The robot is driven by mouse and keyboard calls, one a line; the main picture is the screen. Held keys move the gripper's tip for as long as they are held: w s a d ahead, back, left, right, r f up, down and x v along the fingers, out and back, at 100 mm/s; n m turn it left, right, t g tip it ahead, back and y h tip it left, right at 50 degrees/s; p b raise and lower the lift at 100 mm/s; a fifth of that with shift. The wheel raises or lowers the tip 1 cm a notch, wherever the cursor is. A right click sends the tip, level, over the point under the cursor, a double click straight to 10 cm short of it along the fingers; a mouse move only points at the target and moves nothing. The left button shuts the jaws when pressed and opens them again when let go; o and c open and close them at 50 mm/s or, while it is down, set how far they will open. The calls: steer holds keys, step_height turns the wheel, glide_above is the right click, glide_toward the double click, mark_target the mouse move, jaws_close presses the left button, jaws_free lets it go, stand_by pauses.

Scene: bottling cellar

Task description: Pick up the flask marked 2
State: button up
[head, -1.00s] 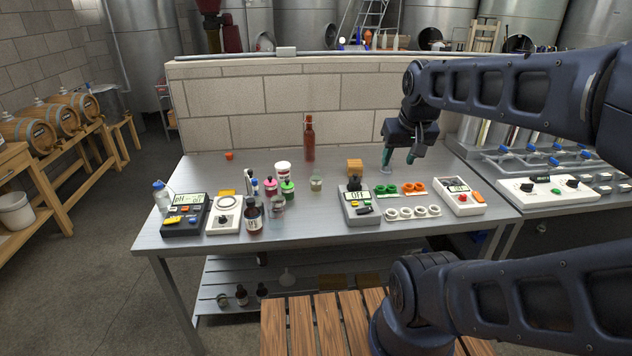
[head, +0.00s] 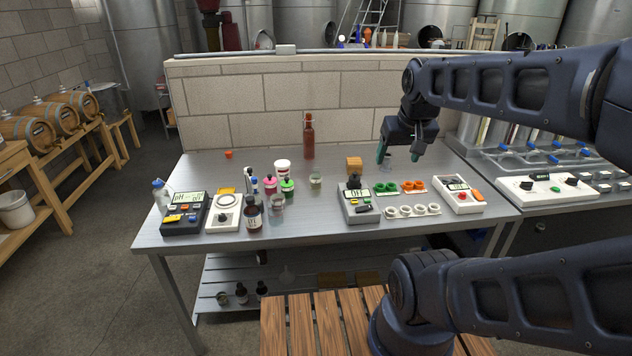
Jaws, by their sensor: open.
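My gripper (head: 398,156) is open and empty over the right back part of the steel table (head: 300,238), fingers pointing down. A small clear glass vessel (head: 386,166) stands just below it, partly hidden by the fingers. It may be a flask, but no mark on it can be read. Other small glass vessels stand further left: one with pale contents (head: 315,180) mid-table and a clear one (head: 277,203) nearer the front. I cannot read a 2 on any of them.
A tall brown bottle (head: 308,138) stands by the low block wall (head: 290,100). Several bottles and instruments crowd the left; the front table strip is clear.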

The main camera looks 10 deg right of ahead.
steer(key=m+h, duration=0.1)
steer(key=m, duration=0.1)
glide_above(316, 174)
steer(key=s, duration=0.2)
step_height(316, 174, down, 25)
steer(key=shift+a+x, duration=0.15)
steer(key=shift+x, duration=2.4)
steer(key=shift+a+x, duration=0.15)
steer(key=shift+x, duration=2.45)
steer(key=shift+w, duration=0.1)
steer(key=c, duration=1.1)
steer(key=shift+r, duration=0.15)
steer(key=shift+c, duration=0.2)
